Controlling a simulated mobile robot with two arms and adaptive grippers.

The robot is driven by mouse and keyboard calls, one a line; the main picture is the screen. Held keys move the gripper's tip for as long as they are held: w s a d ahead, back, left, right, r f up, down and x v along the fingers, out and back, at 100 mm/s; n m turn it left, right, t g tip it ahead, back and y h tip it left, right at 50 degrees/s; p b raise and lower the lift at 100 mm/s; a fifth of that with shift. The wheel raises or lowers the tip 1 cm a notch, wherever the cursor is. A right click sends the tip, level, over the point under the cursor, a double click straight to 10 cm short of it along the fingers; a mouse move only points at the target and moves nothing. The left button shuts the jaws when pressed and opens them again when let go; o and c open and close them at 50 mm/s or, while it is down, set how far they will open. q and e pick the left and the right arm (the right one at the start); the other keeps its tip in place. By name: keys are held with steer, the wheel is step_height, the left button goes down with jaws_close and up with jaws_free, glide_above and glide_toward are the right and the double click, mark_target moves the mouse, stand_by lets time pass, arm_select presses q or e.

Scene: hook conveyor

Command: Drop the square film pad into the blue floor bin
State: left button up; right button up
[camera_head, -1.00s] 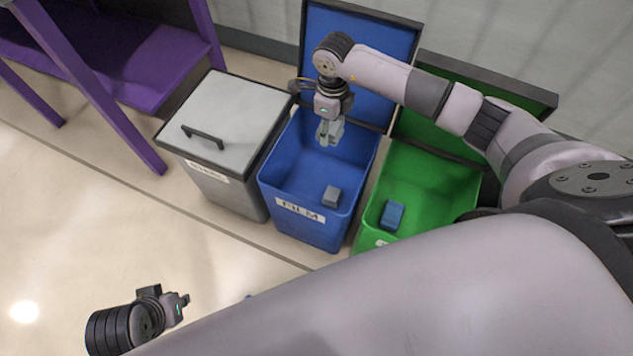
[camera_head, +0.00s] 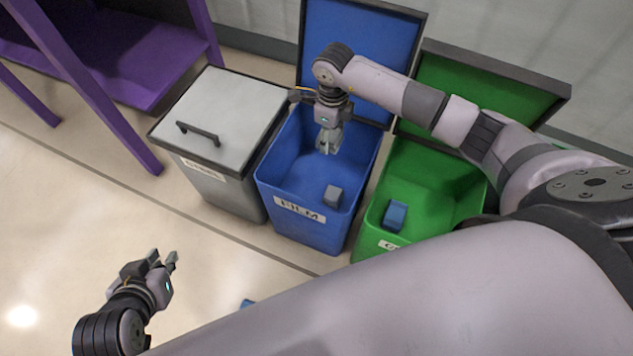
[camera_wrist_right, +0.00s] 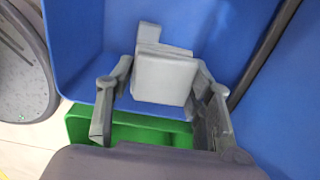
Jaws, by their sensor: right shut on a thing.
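The square film pad (camera_wrist_right: 165,77) is pale grey and sits between the fingers of my right gripper (camera_wrist_right: 163,72) in the right wrist view. In the head view my right gripper (camera_head: 327,148) points down inside the mouth of the blue floor bin (camera_head: 308,222), labelled FILM, with its lid standing open behind. The fingers are shut on the pad, which is hard to make out in the head view. A grey block (camera_head: 333,196) lies in the bin.
A grey bin (camera_head: 225,118) with a closed, handled lid stands left of the blue bin. An open green bin (camera_head: 440,205) holding a blue block (camera_head: 395,215) stands right. A purple frame (camera_head: 100,95) is at upper left. A blue thing (camera_head: 246,303) shows on the floor, partly hidden.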

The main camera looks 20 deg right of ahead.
steer(key=o, duration=1)
step_height(320, 180, up, 12)
stand_by(0.4)
steer(key=shift+f, duration=0.1)
stand_by(0.3)
